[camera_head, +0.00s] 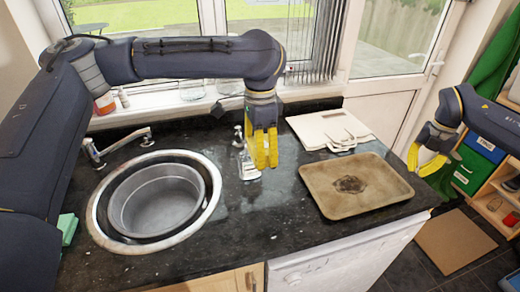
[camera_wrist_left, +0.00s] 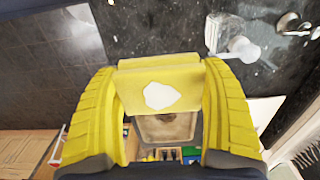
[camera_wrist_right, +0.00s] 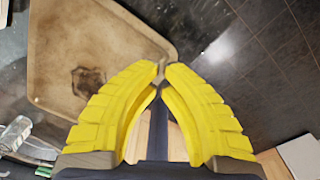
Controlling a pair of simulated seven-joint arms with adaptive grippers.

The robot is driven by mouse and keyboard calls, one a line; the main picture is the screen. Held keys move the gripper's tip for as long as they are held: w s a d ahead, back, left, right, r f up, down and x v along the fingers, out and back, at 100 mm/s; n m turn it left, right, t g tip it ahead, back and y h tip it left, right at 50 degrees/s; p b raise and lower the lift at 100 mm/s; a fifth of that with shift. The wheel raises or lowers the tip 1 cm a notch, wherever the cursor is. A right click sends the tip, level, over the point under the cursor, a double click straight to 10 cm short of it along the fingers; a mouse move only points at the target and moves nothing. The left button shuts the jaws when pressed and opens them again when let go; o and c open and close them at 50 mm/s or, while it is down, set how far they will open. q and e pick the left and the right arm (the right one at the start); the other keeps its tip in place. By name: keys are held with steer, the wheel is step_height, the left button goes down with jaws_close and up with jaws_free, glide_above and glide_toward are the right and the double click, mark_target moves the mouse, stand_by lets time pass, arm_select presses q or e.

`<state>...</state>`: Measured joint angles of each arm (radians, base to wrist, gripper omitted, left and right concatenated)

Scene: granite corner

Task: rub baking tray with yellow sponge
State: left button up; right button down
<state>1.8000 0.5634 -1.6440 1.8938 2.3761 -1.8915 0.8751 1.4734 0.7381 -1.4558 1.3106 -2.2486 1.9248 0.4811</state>
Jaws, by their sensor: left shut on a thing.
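The brown baking tray (camera_head: 380,182) lies flat on the dark counter at the right, with a dark burnt stain near its middle. It also shows in the right wrist view (camera_wrist_right: 110,40). My left gripper (camera_head: 265,150) is above the counter, left of the tray and apart from it. It is shut on the yellow sponge (camera_wrist_left: 190,92), which bears a white patch. In the head view the sponge is hard to tell from the yellow fingers. My right gripper (camera_head: 424,160) is just off the tray's right side; its fingertips meet in the right wrist view (camera_wrist_right: 163,72), with nothing seen between them.
A round sink with a grey basin (camera_head: 157,203) is at the left, with a tap (camera_head: 118,145) behind it. A clear dispenser (camera_head: 247,165) stands close to my left gripper. Pale boards (camera_head: 320,128) lie behind the tray. The counter between sink and tray is mostly clear.

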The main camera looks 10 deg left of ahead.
mark_target(409, 189)
steer(key=shift+d, duration=0.3)
steer(key=shift+s+d+f, duration=0.1)
steer(key=shift+f, duration=2.4)
steer(key=shift+f, duration=1.5)
steer(key=shift+r, duration=0.1)
steer(key=shift+r, duration=2.9)
steer(key=shift+r, duration=0.15)
